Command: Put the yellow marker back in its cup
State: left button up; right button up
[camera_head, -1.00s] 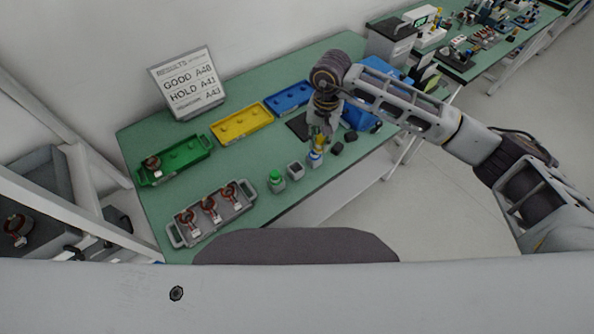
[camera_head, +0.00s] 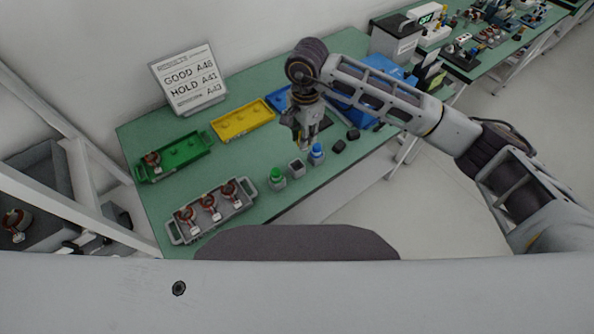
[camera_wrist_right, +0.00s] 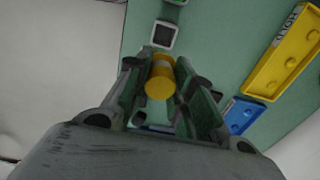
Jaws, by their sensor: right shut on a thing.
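The yellow marker (camera_wrist_right: 160,78) shows end-on between the fingers of my right gripper (camera_wrist_right: 162,75) in the right wrist view. In the head view my right gripper (camera_head: 304,142) is shut on it, above the table behind the small cups; the marker is mostly hidden there. A grey square cup (camera_head: 296,169) with a dark, empty opening stands between two other cups. It also shows just beyond the marker in the right wrist view (camera_wrist_right: 164,36); the marker is apart from it. My left gripper is not in view.
A green-topped cup (camera_head: 278,180) and a blue-topped cup (camera_head: 316,154) flank the empty cup. Behind are yellow (camera_head: 243,119), blue (camera_head: 278,101) and green (camera_head: 175,156) trays. A grey tray (camera_head: 213,221) holds copper-wound parts. Dark small blocks (camera_head: 339,146) lie to the right.

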jog(key=m, duration=0.2)
jog(key=a+m, duration=0.1)
jog(key=shift+s+r+m, duration=0.2)
jog(key=shift+s+m, duration=0.1)
jog(key=shift+s+a+r+m, duration=0.1)
jog(key=shift+s+a+m, duration=0.1)
jog(key=shift+m, duration=0.55)
jog(key=shift+s+a+m, duration=0.1)
jog(key=shift+a+m, duration=0.1)
jog(key=shift+m, duration=0.55)
notch_tip(320, 180, down, 6)
jog(key=shift+p, duration=0.4)
jog(key=shift+f+p, duration=0.35)
jog(key=shift+f, duration=1.65)
jog(key=shift+f+b, duration=0.5)
jog(key=shift+b, duration=0.1)
